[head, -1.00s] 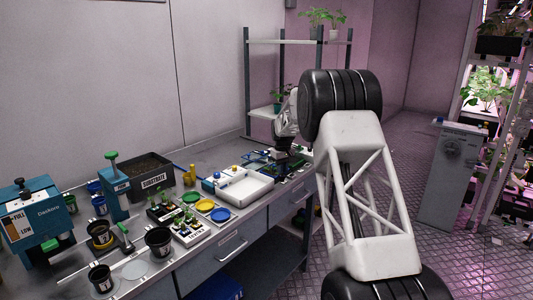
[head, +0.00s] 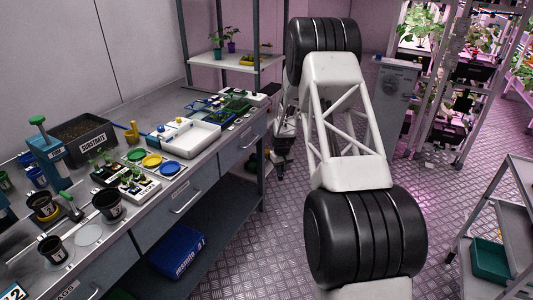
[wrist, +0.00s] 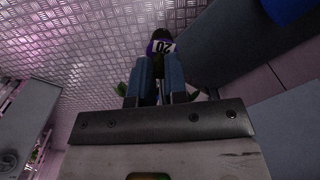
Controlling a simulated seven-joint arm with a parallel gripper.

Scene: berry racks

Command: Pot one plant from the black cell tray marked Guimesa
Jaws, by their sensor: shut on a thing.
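My gripper (head: 280,174) hangs over the aisle floor, just off the bench's right end. In the wrist view, its two blue fingers (wrist: 158,85) are shut on a small dark purple pot-like thing (wrist: 160,36) with a white numbered label. A bit of green shows beside the fingers; the rest of the held thing is hidden. Black pots (head: 108,206) stand near the bench front.
The bench holds a substrate bin (head: 82,141), a white tray (head: 190,138), coloured dishes (head: 152,160) and a blue device (head: 49,160). A shelf rack (head: 235,62) with plants stands behind. The aisle floor (head: 245,235) is open; a cart (head: 510,205) stands at right.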

